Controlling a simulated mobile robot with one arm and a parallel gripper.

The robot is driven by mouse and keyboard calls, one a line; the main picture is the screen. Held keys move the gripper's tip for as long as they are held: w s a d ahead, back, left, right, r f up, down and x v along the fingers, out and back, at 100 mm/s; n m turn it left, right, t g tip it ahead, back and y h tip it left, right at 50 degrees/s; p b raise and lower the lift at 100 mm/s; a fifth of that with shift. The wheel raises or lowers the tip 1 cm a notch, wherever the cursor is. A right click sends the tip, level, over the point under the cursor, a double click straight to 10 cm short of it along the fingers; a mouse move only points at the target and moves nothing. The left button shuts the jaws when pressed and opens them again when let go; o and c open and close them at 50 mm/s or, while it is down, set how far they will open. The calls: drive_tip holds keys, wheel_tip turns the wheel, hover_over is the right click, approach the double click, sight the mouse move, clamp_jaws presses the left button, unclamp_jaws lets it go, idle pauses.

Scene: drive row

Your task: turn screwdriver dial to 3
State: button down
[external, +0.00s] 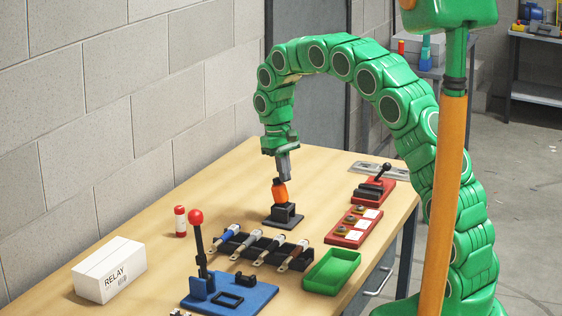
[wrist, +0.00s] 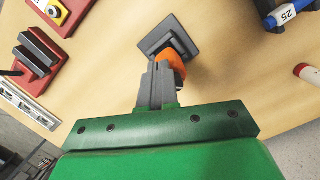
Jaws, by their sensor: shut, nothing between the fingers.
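An orange screwdriver (external: 280,191) stands upright in a black stand (external: 283,213) on the table. It also shows in the wrist view (wrist: 174,62), partly hidden by the fingers, in front of the dark stand base (wrist: 169,37). My gripper (external: 284,178) points down just above the top of the orange part. Its fingers are together, with nothing between them; they show in the wrist view too (wrist: 158,68). I cannot tell whether the fingertips touch the orange top. No dial number is readable.
A rack (external: 266,248) holds several labelled tools. A green tray (external: 332,271), a red board (external: 353,226) with round pieces and a red-based lever device (external: 374,190) stand to the right. A blue lever press (external: 230,296), a white RELAY box (external: 109,269) and a red-capped tube (external: 180,221) are at left.

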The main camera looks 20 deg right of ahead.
sight(276, 181)
drive_tip(key=shift+w+a+f, duration=0.1)
drive_tip(key=shift+w+a, duration=0.15)
drive_tip(key=shift+w, duration=0.1)
idle(0.9)
drive_tip(key=shift+s+a, duration=0.15)
drive_tip(key=shift+a, duration=0.35)
idle(0.4)
drive_tip(key=shift+s, duration=0.4)
drive_tip(key=shift+w+a+r, duration=0.1)
drive_tip(key=shift+w+r, duration=0.05)
drive_tip(key=shift+r, duration=0.85)
drive_tip(key=shift+w+a+r, duration=0.1)
drive_tip(key=shift+w+r, duration=0.05)
drive_tip(key=shift+r, duration=0.85)
drive_tip(key=shift+w+a+r, duration=0.1)
drive_tip(key=shift+w+r, duration=0.05)
drive_tip(key=shift+r, duration=0.85)
